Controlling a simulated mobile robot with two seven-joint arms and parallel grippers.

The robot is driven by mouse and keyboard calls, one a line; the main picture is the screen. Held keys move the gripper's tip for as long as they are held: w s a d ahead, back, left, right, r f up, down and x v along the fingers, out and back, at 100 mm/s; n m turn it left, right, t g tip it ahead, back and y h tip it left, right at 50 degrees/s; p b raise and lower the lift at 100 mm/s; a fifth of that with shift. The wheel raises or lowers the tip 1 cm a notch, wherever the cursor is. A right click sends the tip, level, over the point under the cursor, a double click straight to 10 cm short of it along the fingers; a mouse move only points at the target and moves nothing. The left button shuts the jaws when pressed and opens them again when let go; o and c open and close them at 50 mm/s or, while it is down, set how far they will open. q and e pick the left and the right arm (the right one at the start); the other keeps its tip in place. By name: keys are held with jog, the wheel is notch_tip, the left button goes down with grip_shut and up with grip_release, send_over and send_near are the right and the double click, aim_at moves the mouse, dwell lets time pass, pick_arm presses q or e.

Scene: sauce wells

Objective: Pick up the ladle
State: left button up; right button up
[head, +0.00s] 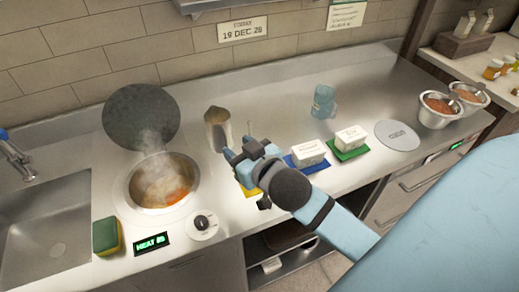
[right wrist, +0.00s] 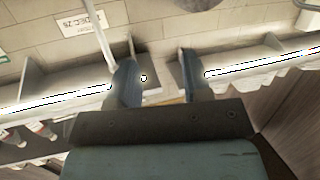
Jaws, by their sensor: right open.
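I cannot make out the ladle for certain. My right gripper (head: 239,150) is above the counter, just right of and in front of the container in the head view. Its fingers are apart with nothing between them in the right wrist view (right wrist: 158,82). My left gripper is not in view.
A steaming pot of sauce (head: 150,200) sits in the counter, with a round dark lid (head: 141,117) behind it. A sponge (head: 106,236) and a knob (head: 203,224) are in front. White blocks on blue (head: 308,150) and green (head: 350,137) mats, a blue bottle (head: 323,101) and metal bowls (head: 437,118) stand right.

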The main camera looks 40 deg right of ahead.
jog(key=w+a+r+n+t+y, duration=0.2)
jog(key=a+r+n+t+y, duration=0.1)
jog(key=r+y, duration=0.3)
jog(key=w+a+r+n+t+y, duration=0.2)
jog(key=a+r+n+t+y, duration=0.1)
jog(key=r, duration=0.5)
jog(key=s+a+r+n+g+y, duration=0.35)
jog(key=a+n+g+y, duration=0.35)
jog(key=n+y, duration=0.4)
jog(key=n+g+h, duration=0.4)
jog(key=g+h, duration=1.1)
jog(key=h, duration=0.5)
send_over(250, 130)
jog(key=w, duration=0.1)
notch_tip(250, 130, down, 6)
jog(key=f, duration=0.5)
jog(key=f+p, duration=0.1)
jog(key=f, duration=0.1)
jog(key=shift+d+f, duration=0.2)
jog(key=shift+d, duration=0.1)
jog(key=f, duration=0.2)
jog(key=f+p, duration=0.1)
jog(key=f, duration=0.1)
jog(key=shift+s+f, duration=0.2)
jog(key=shift+f, duration=0.55)
grip_shut()
